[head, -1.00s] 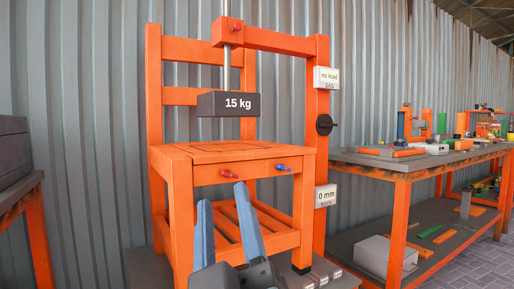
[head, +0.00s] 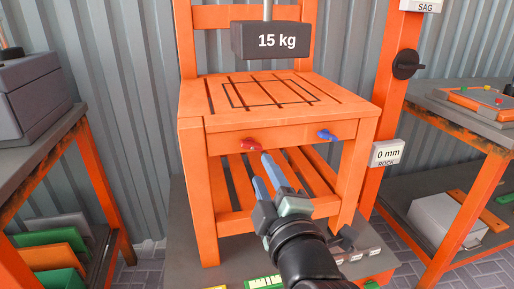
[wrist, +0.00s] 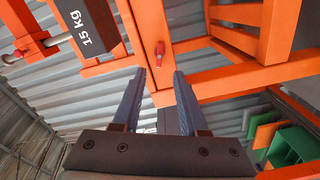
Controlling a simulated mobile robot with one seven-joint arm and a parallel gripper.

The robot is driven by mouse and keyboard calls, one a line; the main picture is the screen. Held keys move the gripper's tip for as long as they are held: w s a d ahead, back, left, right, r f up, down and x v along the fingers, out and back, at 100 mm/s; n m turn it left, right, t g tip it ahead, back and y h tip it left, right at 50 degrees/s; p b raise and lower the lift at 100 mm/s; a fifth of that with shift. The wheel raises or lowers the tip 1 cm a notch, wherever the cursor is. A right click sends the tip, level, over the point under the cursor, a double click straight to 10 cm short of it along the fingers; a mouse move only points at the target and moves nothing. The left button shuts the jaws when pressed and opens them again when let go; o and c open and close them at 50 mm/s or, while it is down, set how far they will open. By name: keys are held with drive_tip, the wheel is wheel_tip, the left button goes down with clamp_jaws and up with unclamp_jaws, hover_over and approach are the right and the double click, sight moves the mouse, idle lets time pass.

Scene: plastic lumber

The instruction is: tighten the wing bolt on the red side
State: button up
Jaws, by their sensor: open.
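The red wing bolt (head: 251,146) sits on the left part of the front rail of an orange plastic chair (head: 220,139). A blue wing bolt (head: 326,135) is on the right part of the same rail. My gripper (head: 264,169) is open and empty, with its blue fingers just below and in front of the red bolt. In the wrist view the red bolt (wrist: 160,49) shows beyond the gap between the fingertips (wrist: 159,74), apart from both fingers. The bolt's shaft is mostly hidden.
A dark 15 kg weight (head: 270,41) hangs above the seat. A post on the right carries a black knob (head: 407,64) and a 0 mm sign (head: 387,153). A bench (head: 470,112) stands at right, and a grey box (head: 38,95) on a table at left.

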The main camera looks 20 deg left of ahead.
sight(253, 148)
drive_tip(key=b+x, duration=0.1)
drive_tip(key=x, duration=0.7)
drive_tip(key=shift+w+a, duration=0.2)
drive_tip(key=shift+w, duration=0.05)
clamp_jaws()
